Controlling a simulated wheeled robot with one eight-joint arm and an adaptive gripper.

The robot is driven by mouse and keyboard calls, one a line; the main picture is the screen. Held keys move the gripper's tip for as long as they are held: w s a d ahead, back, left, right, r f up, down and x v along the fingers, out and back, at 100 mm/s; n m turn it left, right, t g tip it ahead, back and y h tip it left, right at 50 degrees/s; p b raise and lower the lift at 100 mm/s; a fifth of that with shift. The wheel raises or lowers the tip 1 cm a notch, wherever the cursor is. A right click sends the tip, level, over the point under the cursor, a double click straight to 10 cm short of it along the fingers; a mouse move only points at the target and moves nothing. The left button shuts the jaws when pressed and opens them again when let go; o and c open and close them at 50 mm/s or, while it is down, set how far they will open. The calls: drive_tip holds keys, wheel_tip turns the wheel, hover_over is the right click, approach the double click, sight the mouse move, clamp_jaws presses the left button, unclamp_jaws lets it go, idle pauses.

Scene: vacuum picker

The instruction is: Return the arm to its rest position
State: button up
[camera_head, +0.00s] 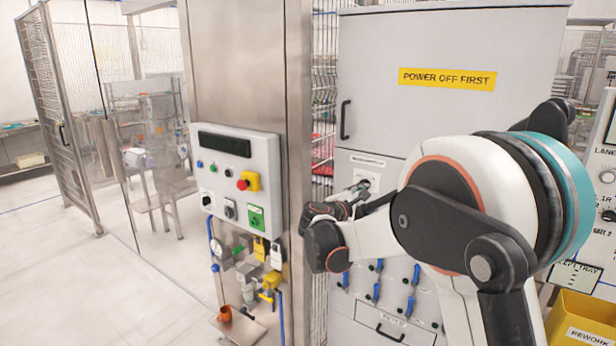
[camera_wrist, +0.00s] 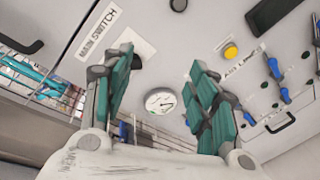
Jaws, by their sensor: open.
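My gripper (camera_head: 352,198) is at the end of my arm, in front of the grey cabinet (camera_head: 440,45). In the wrist view my gripper (camera_wrist: 163,64) has its two green-padded fingers spread apart with nothing between them. The cabinet face (camera_wrist: 205,40) is behind the fingers and shows tilted. A "MAIN SWITCH" label (camera_wrist: 102,30) and a white plate (camera_wrist: 130,40) are close to the left finger. A round white dial (camera_wrist: 160,100) shows between the fingers, farther back. My arm hides part of the cabinet in the head view. I cannot tell whether a finger touches anything.
A steel column with a control panel (camera_head: 238,180), valves and a small shelf (camera_head: 238,327) stands left of my gripper. Blue handles (camera_head: 377,293) are on the lower cabinet. A yellow "REWORK" bin (camera_head: 580,320) is at lower right. The floor (camera_head: 100,280) at left is clear.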

drive_tip(key=s+d+m+g+y+b, duration=0.2)
drive_tip(key=s+d+m, duration=0.15)
drive_tip(key=s, duration=0.85)
drive_tip(key=s+d+m+g+y+b, duration=0.1)
drive_tip(key=s+d+m+g+y, duration=0.3)
drive_tip(key=s, duration=0.7)
drive_tip(key=s+a+f+m+y+b, duration=0.1)
drive_tip(key=s+f+m, duration=0.3)
drive_tip(key=s, duration=0.7)
drive_tip(key=s+a+f+m+y+b, duration=0.2)
drive_tip(key=s+a+f+m, duration=0.2)
drive_tip(key=s+f, duration=0.3)
drive_tip(key=s+m, duration=0.1)
drive_tip(key=s, duration=0.4)
drive_tip(key=shift+s+a+f+t+y, duration=0.25)
drive_tip(key=shift+s+f+t+y, duration=0.05)
drive_tip(key=shift+f+t+y, duration=0.1)
